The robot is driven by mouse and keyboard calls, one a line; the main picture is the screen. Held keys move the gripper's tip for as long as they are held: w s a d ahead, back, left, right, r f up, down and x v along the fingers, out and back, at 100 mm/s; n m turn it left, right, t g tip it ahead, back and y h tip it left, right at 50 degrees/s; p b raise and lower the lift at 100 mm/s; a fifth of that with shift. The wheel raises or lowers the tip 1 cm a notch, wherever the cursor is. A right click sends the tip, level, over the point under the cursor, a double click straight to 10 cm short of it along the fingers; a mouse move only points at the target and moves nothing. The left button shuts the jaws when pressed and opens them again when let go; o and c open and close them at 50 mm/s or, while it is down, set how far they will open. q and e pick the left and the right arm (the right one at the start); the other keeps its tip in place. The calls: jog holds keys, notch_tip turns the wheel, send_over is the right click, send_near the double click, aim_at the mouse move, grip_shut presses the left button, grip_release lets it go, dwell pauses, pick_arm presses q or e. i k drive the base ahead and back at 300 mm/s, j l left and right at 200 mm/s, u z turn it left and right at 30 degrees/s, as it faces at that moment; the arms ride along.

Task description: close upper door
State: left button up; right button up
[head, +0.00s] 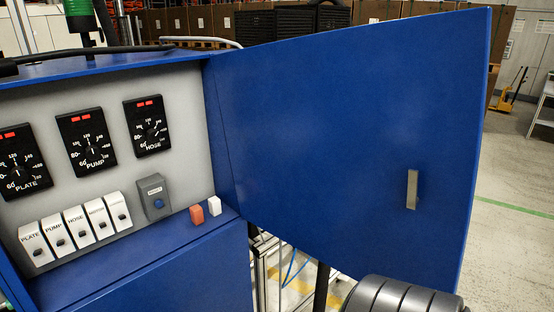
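The blue upper door (340,120) stands wide open, swung out to the right of the cabinet. It hangs from the right edge of the opening and fills the right half of the head view. A small metal handle (412,189) sits near its outer edge. The open compartment shows a grey panel (188,130) with dials and switches. A dark ribbed part (405,298) shows at the bottom edge, below the door; I cannot tell if it is part of my arm. No gripper fingers are in view.
Several black dials (86,141) and white switches (78,228) line the panel. An orange button (197,215) and a white button (215,206) are at the opening's lower right. The blue lower front (190,280) is below. Open floor (510,240) lies to the right.

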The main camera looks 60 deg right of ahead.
aim_at(324, 132)
jog(key=k+l, duration=0.85)
jog(key=k, duration=0.1)
